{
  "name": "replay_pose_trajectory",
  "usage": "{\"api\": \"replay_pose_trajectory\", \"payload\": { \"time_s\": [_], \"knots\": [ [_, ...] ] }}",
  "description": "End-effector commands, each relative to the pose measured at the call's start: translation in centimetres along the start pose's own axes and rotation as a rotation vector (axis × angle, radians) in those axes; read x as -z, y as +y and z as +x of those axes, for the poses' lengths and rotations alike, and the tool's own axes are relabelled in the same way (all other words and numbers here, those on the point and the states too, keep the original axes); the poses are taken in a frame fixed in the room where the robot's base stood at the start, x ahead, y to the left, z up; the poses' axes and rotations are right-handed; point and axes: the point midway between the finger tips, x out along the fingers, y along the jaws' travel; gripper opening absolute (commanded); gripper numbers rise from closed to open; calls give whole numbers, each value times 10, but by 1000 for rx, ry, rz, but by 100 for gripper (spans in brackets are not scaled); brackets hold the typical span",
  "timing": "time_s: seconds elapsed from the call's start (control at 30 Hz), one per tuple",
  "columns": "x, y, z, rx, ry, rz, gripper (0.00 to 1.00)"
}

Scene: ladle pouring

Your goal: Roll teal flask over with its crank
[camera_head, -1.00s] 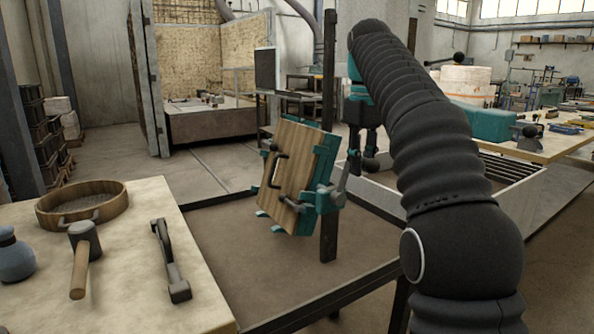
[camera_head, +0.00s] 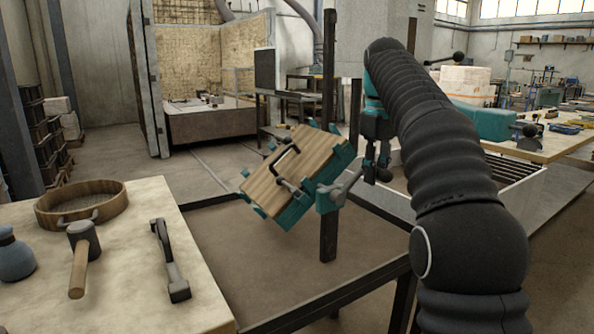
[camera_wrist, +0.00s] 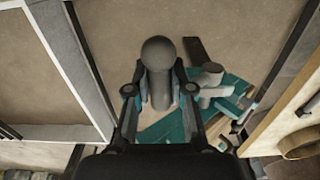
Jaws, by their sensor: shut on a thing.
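The teal flask (camera_head: 290,216) is a flat moulding box with a wooden board on its face and a dark handle. It hangs tilted on a pivot at a dark post (camera_head: 328,225). Its grey crank (camera_head: 348,187) sticks out on the right side of the post. In the wrist view the crank's knob (camera_wrist: 159,54) stands between the fingers, with the teal frame (camera_wrist: 165,130) below. My gripper (camera_head: 378,168) is shut on the crank's knob; it also shows in the wrist view (camera_wrist: 160,88). The flask's far side is hidden.
A bench (camera_head: 130,290) at the left holds a round sieve (camera_head: 82,203), a mallet (camera_head: 80,258), a grey tool (camera_head: 170,262) and a blue-grey bottle (camera_head: 14,258). A dark frame surrounds the floor under the flask. Another table (camera_head: 540,148) stands at the right.

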Motion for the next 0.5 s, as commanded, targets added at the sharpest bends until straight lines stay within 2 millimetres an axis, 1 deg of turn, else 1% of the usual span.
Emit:
{"api": "replay_pose_trajectory", "payload": {
  "time_s": [0.3,0.5],
  "knots": [
    [0,12,20,-1,-1,2,0],
    [0,14,24,-2,0,1,0]
  ]
}}
